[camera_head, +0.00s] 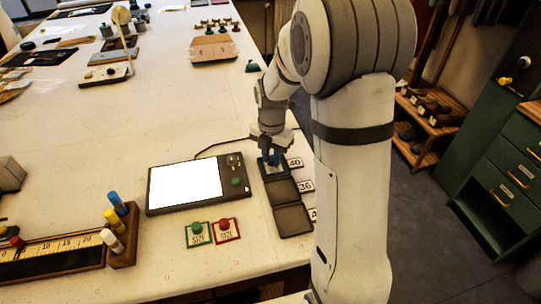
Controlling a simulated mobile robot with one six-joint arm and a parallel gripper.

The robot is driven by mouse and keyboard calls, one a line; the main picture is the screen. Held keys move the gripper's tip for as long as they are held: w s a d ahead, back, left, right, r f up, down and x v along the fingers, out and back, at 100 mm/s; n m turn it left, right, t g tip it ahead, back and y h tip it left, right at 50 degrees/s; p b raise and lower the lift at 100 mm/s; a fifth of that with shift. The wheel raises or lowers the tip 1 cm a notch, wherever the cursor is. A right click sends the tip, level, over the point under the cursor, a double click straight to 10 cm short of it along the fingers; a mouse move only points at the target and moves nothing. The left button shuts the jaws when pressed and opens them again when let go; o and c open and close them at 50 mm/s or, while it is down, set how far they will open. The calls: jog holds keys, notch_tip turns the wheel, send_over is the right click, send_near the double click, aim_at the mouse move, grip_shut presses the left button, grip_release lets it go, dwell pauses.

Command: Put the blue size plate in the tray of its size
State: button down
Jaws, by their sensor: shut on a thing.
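My gripper (271,152) points down at the far tray (263,173) of a row of dark trays, the one beside the label 40 (295,162). It is shut on the blue size plate (272,158), of which only a small blue part shows between the fingers. The plate is over or in that far tray; I cannot tell whether it touches the bottom. The middle tray (283,193), by the label 36 (306,185), and the near tray (292,220) look empty. The near label is partly hidden by my arm.
A green size plate (198,235) and a red one (227,231) lie in front of a lit panel (190,184) left of the trays. A rack with coloured pegs (124,240) stands at the left. The table's right edge is close to the trays.

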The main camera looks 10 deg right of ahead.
aim_at(271, 159)
jog(key=c, duration=1.2)
grip_release()
jog(key=shift+f, duration=0.1)
jog(key=shift+c, duration=0.2)
notch_tip(271, 159, up, 11)
jog(key=s+r+m+t, duration=0.1)
jog(key=s+m+t, duration=0.2)
jog(key=s+m, duration=1.8)
jog(key=m, duration=0.6)
jog(key=shift+a+r, duration=0.15)
jog(key=shift+r, duration=0.05)
